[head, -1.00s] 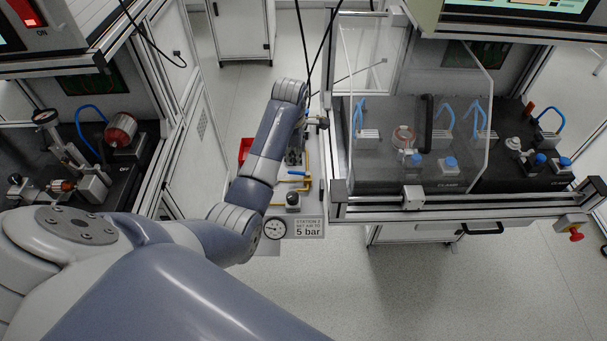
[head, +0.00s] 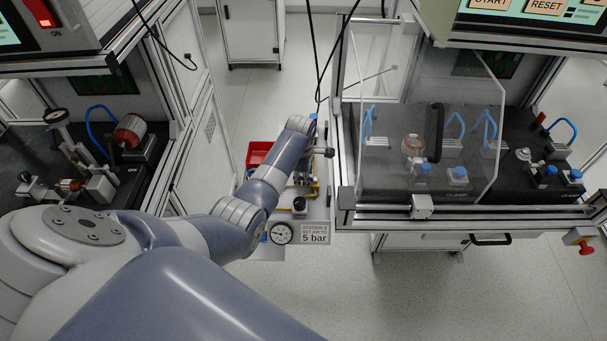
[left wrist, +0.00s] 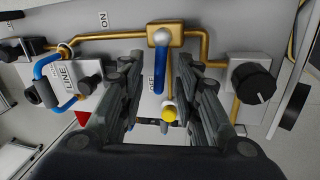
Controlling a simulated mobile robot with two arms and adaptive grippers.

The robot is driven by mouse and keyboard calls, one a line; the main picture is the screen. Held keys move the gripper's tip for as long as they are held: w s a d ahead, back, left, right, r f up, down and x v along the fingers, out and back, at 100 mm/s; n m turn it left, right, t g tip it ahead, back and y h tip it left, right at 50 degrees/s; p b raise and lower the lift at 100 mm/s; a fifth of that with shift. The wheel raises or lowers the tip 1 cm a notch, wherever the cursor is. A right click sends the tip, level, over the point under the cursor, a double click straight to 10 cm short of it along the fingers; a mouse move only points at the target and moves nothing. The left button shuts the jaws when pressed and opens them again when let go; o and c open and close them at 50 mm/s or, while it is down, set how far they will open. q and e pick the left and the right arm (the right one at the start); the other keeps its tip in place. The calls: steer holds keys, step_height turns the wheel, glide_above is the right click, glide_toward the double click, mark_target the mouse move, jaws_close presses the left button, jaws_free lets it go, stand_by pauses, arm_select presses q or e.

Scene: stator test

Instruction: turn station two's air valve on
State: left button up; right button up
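Station two's air valve is a brass body with a blue lever (left wrist: 160,70) in the left wrist view. The lever points down the picture, beside the OFF label (left wrist: 152,83); the ON label (left wrist: 103,20) is up and to the left. My left gripper (left wrist: 155,72) is open, with one finger on each side of the lever. Gaps show between the fingers and the lever, and nothing is held. In the head view my left arm reaches over the station two air panel (head: 318,207) and hides most of the valve and gripper. My right gripper is not in view.
A black knob (left wrist: 252,82) sits right of the fingers, and a LINE block (left wrist: 72,80) with a blue hose sits left. A yellow part (left wrist: 168,112) lies below the lever. The gauge (head: 282,233) and 5 bar sign (head: 315,233) are at the panel's near edge.

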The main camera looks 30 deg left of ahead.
arm_select(q)
jaws_close()
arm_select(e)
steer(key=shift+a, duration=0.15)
